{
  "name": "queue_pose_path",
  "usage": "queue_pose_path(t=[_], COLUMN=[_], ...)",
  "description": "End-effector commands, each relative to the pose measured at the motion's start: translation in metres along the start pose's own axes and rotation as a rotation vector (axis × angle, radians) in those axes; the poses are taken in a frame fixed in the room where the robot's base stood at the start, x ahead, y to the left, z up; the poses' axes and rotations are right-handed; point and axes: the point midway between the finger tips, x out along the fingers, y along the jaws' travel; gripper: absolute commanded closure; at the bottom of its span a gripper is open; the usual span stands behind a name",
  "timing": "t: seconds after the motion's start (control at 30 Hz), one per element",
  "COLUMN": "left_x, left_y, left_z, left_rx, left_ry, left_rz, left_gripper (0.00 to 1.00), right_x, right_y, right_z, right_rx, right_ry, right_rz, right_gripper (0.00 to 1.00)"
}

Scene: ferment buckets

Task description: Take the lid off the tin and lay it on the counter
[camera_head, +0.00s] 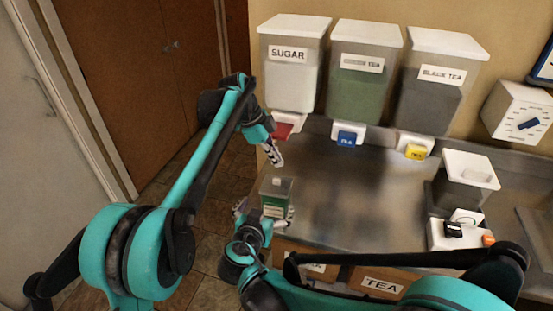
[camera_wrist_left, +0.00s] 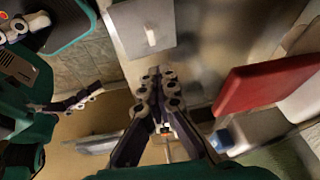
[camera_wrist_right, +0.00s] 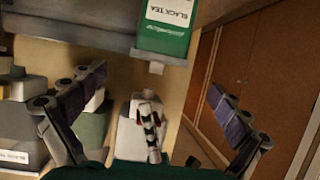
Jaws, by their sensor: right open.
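The tin (camera_head: 277,210) stands upright at the counter's left end, with a green body and a label reading BLACK TEA in the right wrist view (camera_wrist_right: 172,38). Its grey square lid (camera_head: 276,188) is on top, with a pale knob; the lid and knob also show in the left wrist view (camera_wrist_left: 138,38). My left gripper (camera_head: 277,160) is above the tin, its fingers together and empty, apart from the knob. My right gripper (camera_head: 262,215) is open and empty at the near left side of the tin; its spread fingers show in the right wrist view (camera_wrist_right: 152,95).
Sugar (camera_head: 290,75), green tea (camera_head: 362,85) and black tea (camera_head: 430,95) dispensers stand along the wall, with red, blue and yellow taps. The middle of the counter (camera_head: 350,205) is clear.

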Motion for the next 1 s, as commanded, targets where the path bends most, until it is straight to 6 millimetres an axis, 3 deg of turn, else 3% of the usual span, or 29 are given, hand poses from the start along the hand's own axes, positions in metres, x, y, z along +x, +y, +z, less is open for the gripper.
queue_pose_path(t=[0.33, 0.47, 0.57, 0.73, 1.0], left_x=[-0.001, -0.011, -0.025, -0.045, -0.043], left_y=[0.001, 0.015, 0.039, 0.099, 0.207], left_z=[0.000, 0.005, 0.015, 0.038, 0.082], left_rx=[-0.006, -0.087, -0.233, -0.558, -1.054], left_ry=[-0.002, -0.023, -0.055, -0.103, -0.096], left_rz=[-0.002, -0.028, -0.081, -0.216, -0.468], left_gripper=[1.00, 1.00, 1.00, 1.00, 1.00], right_x=[0.000, 0.003, 0.003, -0.008, -0.051], right_y=[0.002, 0.022, 0.056, 0.122, 0.200], right_z=[0.000, -0.002, -0.002, 0.007, 0.032], right_rx=[-0.002, -0.019, -0.050, -0.104, -0.144], right_ry=[-0.003, -0.045, -0.120, -0.282, -0.479], right_rz=[0.002, 0.022, 0.046, 0.057, -0.014], right_gripper=[0.00, 0.00, 0.00, 0.00, 0.00])
